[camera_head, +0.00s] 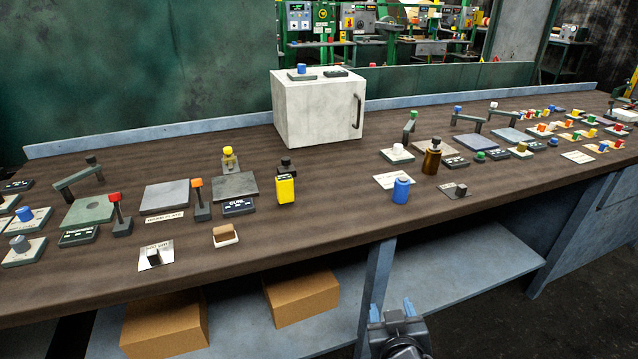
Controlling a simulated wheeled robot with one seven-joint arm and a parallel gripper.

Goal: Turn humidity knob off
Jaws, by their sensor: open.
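I cannot tell for sure which control is the humidity knob, as most labels are too small to read. Candidates are a blue knob (301,69) on top of the white box, a grey knob (20,243) and a blue knob (25,214) on pale plates at the far left, and a black knob (461,190) on a small plate right of centre. A white knob (398,150) sits on a pale base behind it. My gripper (392,308) is at the bottom, in front of the bench and apart from all the controls. Its two blue-tipped fingers are open and empty.
The long brown bench (320,215) is crowded at left and right. A white box (310,110) with a handle stands at the back middle. A yellow bottle (287,190), a brown bottle (431,161) and a blue bottle (401,190) stand upright. Cardboard boxes (300,297) sit on the lower shelf.

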